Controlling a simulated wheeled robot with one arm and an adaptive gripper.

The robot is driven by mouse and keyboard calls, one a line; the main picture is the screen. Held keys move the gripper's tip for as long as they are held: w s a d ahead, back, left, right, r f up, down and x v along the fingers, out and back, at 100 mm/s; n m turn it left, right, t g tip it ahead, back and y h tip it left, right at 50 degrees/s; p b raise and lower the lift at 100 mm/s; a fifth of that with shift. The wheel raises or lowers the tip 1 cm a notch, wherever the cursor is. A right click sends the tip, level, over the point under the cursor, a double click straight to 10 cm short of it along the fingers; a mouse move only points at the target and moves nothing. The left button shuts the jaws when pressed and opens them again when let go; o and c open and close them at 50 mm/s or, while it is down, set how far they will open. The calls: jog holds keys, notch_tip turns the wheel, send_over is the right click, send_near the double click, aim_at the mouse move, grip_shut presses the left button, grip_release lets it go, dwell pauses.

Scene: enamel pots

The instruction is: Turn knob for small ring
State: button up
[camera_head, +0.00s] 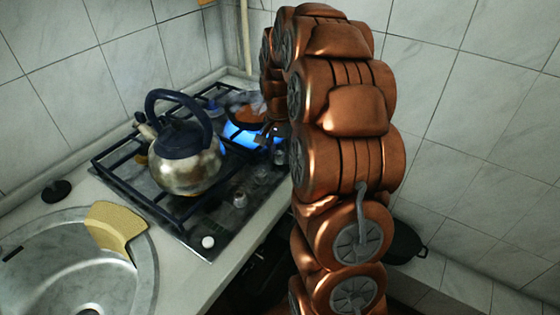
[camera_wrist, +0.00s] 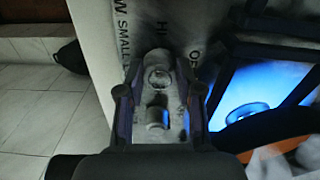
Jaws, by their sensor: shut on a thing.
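The hob (camera_head: 215,222) has a row of knobs along its front edge. In the wrist view, my gripper (camera_wrist: 160,88) has one finger on each side of a pale round knob (camera_wrist: 158,77) and is shut on it. Another pale knob-like shape (camera_wrist: 157,117) shows nearer the palm. Printed letters, including "SMALL" and "HI", lie beside the knob. A blue glowing burner (camera_wrist: 246,112) is at the right; the blue glow (camera_head: 240,134) also shows in the head view. There, my copper arm hides most of the gripper and the knob it holds.
A metal kettle (camera_head: 185,168) with a dark handle stands on the grate at left. A sink (camera_head: 60,275) with a yellow cloth (camera_head: 115,226) is left of the hob. A dark pot (camera_head: 405,245) is low at right. An orange object (camera_wrist: 285,150) is beside the burner.

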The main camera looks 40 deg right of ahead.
jog(key=m+b, duration=0.2)
jog(key=m, duration=0.2)
jog(key=shift+f+m, duration=0.1)
jog(key=shift+m, duration=0.2)
jog(key=m, duration=0.5)
jog(key=shift+b, duration=0.4)
jog(key=shift+m, duration=0.3)
jog(key=o, duration=1.2)
jog(key=shift+c, duration=0.2)
notch_tip(320, 180, up, 12)
